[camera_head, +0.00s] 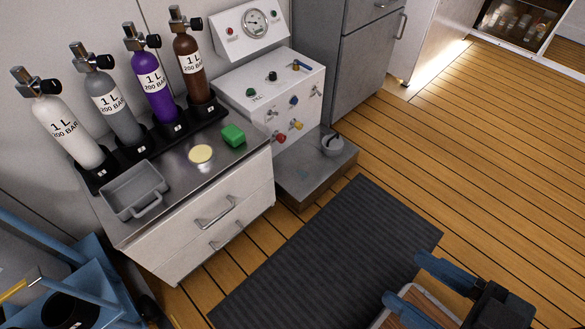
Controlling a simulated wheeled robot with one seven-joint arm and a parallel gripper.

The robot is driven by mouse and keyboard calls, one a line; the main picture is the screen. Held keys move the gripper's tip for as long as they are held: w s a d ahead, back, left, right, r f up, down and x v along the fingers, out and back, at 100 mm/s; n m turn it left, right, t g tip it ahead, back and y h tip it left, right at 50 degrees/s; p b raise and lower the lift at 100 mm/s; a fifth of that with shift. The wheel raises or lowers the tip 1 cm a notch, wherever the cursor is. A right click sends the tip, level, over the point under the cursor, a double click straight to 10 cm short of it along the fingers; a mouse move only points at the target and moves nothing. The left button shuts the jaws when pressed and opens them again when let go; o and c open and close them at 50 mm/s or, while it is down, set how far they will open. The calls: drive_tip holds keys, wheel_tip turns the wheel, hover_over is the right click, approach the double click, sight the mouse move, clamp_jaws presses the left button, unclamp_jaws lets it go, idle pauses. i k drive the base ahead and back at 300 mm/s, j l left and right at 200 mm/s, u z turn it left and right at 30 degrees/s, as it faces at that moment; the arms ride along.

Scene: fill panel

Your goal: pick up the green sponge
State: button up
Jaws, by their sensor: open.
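The green sponge (233,135) is a small bright green block. It lies on the metal top of the white drawer cabinet (200,220), near the right end of that top. My gripper (398,280) is at the lower right, above the dark mat and the wooden floor. Its two blue fingers are apart with nothing between them. It is well away from the sponge, to the lower right of it. The sponge shows fully, with nothing in front of it.
A pale yellow disc (201,154) lies left of the sponge. A grey tray with a handle (134,190) stands further left. Several gas cylinders (152,82) stand in black holders behind. A white control panel (272,95) is right of the sponge. The dark mat (330,255) is clear.

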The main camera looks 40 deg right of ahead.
sight(233, 135)
drive_tip(key=i+l+u, duration=0.3)
drive_tip(key=i, duration=0.25)
drive_tip(key=i+l+u, duration=0.3)
drive_tip(key=i+l, duration=0.2)
drive_tip(key=l, duration=0.1)
